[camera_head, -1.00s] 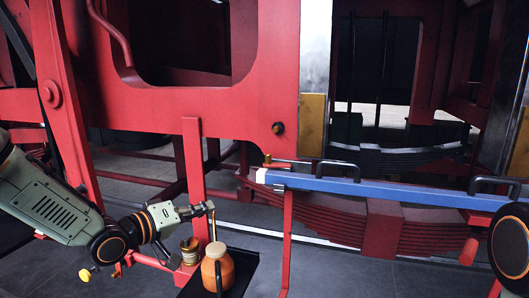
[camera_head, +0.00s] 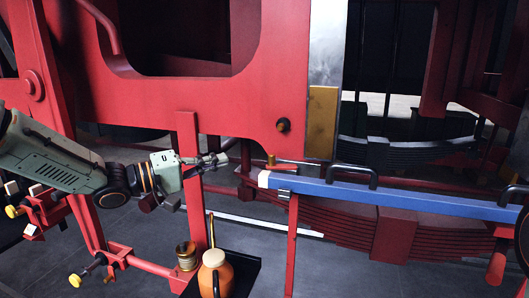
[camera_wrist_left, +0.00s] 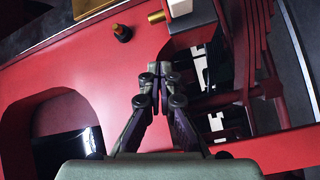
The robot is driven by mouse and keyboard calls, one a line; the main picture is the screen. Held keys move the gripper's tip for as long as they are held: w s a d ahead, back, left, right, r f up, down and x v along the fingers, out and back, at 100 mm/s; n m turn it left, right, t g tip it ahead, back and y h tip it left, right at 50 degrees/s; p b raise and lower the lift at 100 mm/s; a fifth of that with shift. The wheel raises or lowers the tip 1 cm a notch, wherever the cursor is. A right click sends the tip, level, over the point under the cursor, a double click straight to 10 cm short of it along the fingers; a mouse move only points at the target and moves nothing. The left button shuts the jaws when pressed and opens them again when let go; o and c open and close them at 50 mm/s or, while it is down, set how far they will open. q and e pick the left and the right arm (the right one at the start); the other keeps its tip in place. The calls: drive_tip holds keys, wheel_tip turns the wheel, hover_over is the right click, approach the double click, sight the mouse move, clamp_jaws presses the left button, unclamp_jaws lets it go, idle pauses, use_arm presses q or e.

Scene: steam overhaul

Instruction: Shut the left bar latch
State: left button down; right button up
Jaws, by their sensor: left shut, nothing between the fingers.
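The blue bar (camera_head: 400,197) lies across the red posts, with a white left end and black handles. At that end is the left bar latch (camera_head: 271,161), a brass knob with a thin lever lying rightward along the bar. The brass knob (camera_wrist_left: 157,17) and the bar's white end (camera_wrist_left: 180,8) also show in the left wrist view, beyond my fingers. My left gripper (camera_head: 222,159) is shut and empty, left of the latch at about its height, with a gap between. Its fingertips meet in the left wrist view (camera_wrist_left: 165,78). My right gripper is out of view.
A red frame plate (camera_head: 200,100) with a dark bolt (camera_head: 283,125) rises behind. A red post (camera_head: 190,150) stands beside my left gripper. Below are an orange jug (camera_head: 215,275) and a brass tin (camera_head: 186,255) by a black tray (camera_head: 245,272).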

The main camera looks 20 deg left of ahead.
use_arm(q)
drive_tip(key=w+d+n, duration=0.1)
drive_tip(key=w+d, duration=0.3)
drive_tip(key=d, duration=0.1)
drive_tip(key=w+d+n+g+h, duration=0.1)
drive_tip(key=w+d, duration=0.1)
drive_tip(key=shift+w+d+f+n, duration=0.2)
drive_tip(key=shift+d+n, duration=0.1)
drive_tip(key=shift+d, duration=0.1)
drive_tip(key=shift+w+d, duration=0.1)
drive_tip(key=shift+d+r, duration=0.2)
drive_tip(key=shift+d, duration=0.15)
idle(0.5)
